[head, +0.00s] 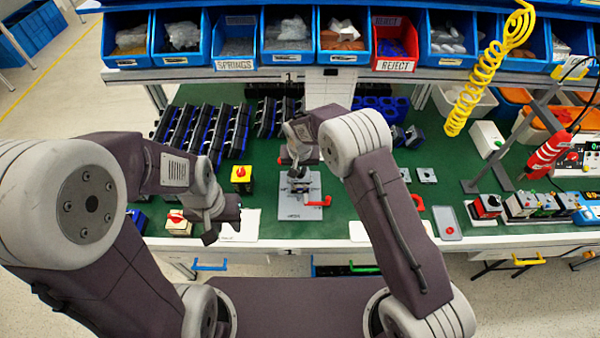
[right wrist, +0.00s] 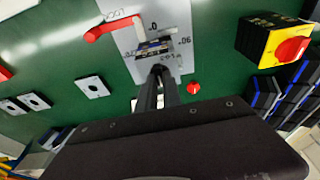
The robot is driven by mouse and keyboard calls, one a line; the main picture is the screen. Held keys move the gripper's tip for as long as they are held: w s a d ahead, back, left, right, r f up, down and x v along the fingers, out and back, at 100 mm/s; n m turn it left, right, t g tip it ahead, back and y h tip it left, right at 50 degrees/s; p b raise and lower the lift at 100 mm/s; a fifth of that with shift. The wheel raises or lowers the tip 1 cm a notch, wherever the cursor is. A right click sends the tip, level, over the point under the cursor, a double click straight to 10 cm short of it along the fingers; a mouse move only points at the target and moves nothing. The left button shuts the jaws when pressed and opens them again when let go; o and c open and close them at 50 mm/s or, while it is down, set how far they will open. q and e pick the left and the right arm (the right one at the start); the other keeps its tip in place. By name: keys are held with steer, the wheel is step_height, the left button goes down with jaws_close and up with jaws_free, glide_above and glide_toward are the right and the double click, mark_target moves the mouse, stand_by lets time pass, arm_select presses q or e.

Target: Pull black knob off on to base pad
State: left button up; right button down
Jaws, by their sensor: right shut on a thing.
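The grey base pad (head: 312,212) lies on the green mat in the middle of the head view, with a red lever (head: 318,203) at its right. In the right wrist view the pad (right wrist: 182,18) is at the top, with printed marks and a small metal fixture (right wrist: 154,47) on it. My right gripper (right wrist: 158,72) points down at this fixture, its fingers close together. It is shut on a small dark part at the fixture, apparently the black knob, mostly hidden by the fingers. My left gripper (head: 222,222) hangs near the table's front edge, apart from the pad; its finger gap is unclear.
A yellow box with a red knob (head: 241,174) and a paler one (head: 177,222) stand left of the pad. Rows of black-and-blue units (head: 205,130) stand behind. A small red part (right wrist: 193,88) is near my right fingers. Blue bins (head: 235,35) line the back.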

mark_target(300, 172)
steer(key=w+p+v, duration=0.2)
steer(key=p+v, duration=0.4)
steer(key=v, duration=0.2)
steer(key=shift+r, duration=0.45)
stand_by(0.3)
stand_by(0.4)
